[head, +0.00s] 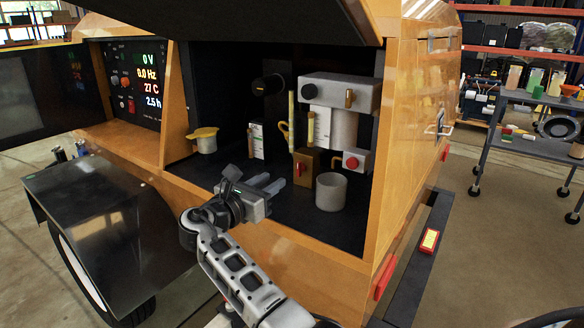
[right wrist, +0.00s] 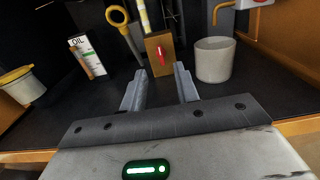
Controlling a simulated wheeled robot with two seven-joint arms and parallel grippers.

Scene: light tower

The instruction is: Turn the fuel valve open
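A brass-coloured block (head: 306,163) with a small upright red lever (head: 299,169) stands in the open orange compartment. The block (right wrist: 153,63) and its red lever (right wrist: 160,53) also show in the right wrist view, straight ahead between the fingers. A grey box with a round red knob (head: 351,162) and a copper-coloured pipe is to the right of it. I cannot tell for certain which red part is the fuel valve; the lever looks like a valve handle. My right gripper (head: 272,184) is open and empty, in front of the block and apart from it. My left gripper is not in view.
A pale cup (head: 331,192) stands right of the block. A yellow-capped white container (head: 204,140), an oil carton (head: 257,141) and a yellow dipstick ring (head: 284,129) are to the left. The raised dark door (head: 240,20) hangs above.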

